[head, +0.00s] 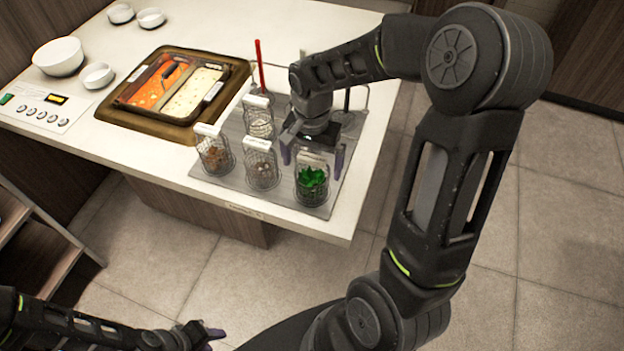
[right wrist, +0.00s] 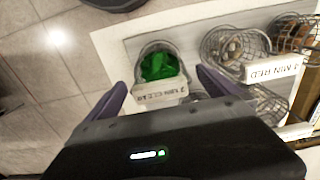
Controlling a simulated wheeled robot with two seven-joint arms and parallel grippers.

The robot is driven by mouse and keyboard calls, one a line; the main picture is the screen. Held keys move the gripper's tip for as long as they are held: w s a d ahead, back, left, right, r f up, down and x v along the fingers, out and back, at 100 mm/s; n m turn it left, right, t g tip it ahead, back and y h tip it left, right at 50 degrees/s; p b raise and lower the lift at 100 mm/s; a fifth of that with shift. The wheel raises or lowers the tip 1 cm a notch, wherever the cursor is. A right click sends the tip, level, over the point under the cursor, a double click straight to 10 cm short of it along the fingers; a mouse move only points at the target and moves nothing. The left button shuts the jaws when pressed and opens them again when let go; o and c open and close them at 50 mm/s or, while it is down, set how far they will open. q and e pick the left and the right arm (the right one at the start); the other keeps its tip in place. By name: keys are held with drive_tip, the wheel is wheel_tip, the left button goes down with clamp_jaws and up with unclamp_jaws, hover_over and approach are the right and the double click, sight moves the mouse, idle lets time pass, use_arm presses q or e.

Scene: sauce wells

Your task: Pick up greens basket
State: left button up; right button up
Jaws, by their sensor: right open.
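The greens basket (head: 312,188) is a wire basket of bright green leaves, standing at the front right of the grey tray on the counter. It also shows in the right wrist view (right wrist: 158,66), with a white label lettered on its near side. My right gripper (head: 313,160) is open, pointing down over the basket, with one purple finger to each side. In the right wrist view the open fingers (right wrist: 165,88) lie to either side of the label; I cannot tell whether they touch it. My left gripper (head: 207,334) is low at the bottom left, away from the counter.
Other wire baskets stand close by: a brown-filled one (head: 214,155), one beside the greens (head: 261,168) and one behind (head: 258,122). A two-part sauce well (head: 160,88) sits left. White bowls (head: 58,57) stand at the far left. The counter's front edge is near the tray.

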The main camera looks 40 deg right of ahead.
drive_tip(key=shift+f, duration=0.75)
drive_tip(key=shift+c, duration=0.2)
drive_tip(key=c, duration=1.5)
drive_tip(key=shift+r, duration=0.2)
drive_tip(key=shift+c, duration=0.2)
wheel_tip(320, 180, up, 10)
drive_tip(key=shift+f+b, duration=0.1)
drive_tip(key=shift+b, duration=0.25)
